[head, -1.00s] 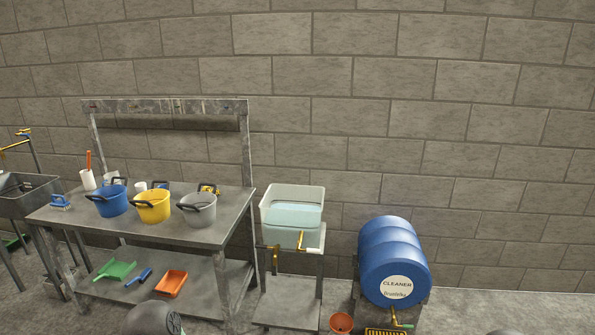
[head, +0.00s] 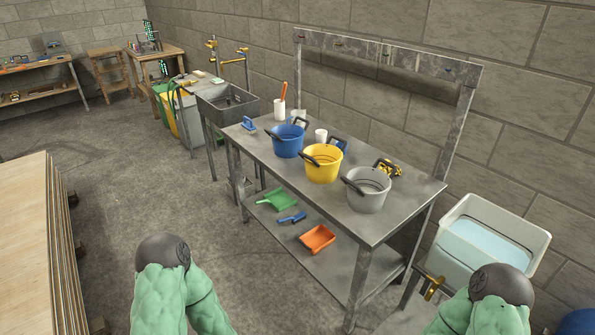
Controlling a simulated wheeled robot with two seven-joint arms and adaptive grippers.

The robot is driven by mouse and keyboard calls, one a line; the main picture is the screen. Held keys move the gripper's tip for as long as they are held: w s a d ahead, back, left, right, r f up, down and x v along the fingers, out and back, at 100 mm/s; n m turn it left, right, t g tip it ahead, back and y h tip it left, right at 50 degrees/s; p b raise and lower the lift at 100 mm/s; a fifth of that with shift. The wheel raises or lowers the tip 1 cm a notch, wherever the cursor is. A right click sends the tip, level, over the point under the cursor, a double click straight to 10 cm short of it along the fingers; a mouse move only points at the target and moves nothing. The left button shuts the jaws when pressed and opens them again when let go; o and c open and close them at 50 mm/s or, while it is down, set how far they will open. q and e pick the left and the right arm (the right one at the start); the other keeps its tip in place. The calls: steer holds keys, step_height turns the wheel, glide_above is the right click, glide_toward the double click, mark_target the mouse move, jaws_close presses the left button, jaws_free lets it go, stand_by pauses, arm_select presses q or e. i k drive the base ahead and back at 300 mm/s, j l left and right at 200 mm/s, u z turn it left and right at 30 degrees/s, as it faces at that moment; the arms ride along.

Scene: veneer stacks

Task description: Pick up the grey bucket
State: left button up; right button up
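The grey bucket (head: 368,190) stands upright on the top of the metal workbench (head: 395,228), nearest the bench's right end. It has dark handles at its rim. A yellow bucket (head: 322,165) and a blue bucket (head: 287,141) stand in a row to its left. My two green-sleeved arms show at the bottom of the head view, one left of centre and one at the right. No gripper fingers show at either arm, and both arms are apart from the bucket.
A water tub (head: 487,250) stands right of the bench. An orange dustpan (head: 317,238) and a green dustpan (head: 278,199) lie on the lower shelf. A sink (head: 228,103) stands beyond the bench's left end. Stacked wood sheets (head: 28,255) are at far left. Floor before the bench is clear.

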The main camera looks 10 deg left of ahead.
mark_target(367, 188)
steer(key=i+j+u, duration=0.2)
steer(key=i+u, duration=0.2)
steer(key=i+j+u, duration=0.1)
steer(key=i+u, duration=0.75)
steer(key=i+j+z, duration=0.1)
steer(key=i+z, duration=0.4)
steer(key=i+j+z, duration=0.3)
steer(key=i+z, duration=0.2)
steer(key=i, duration=0.05)
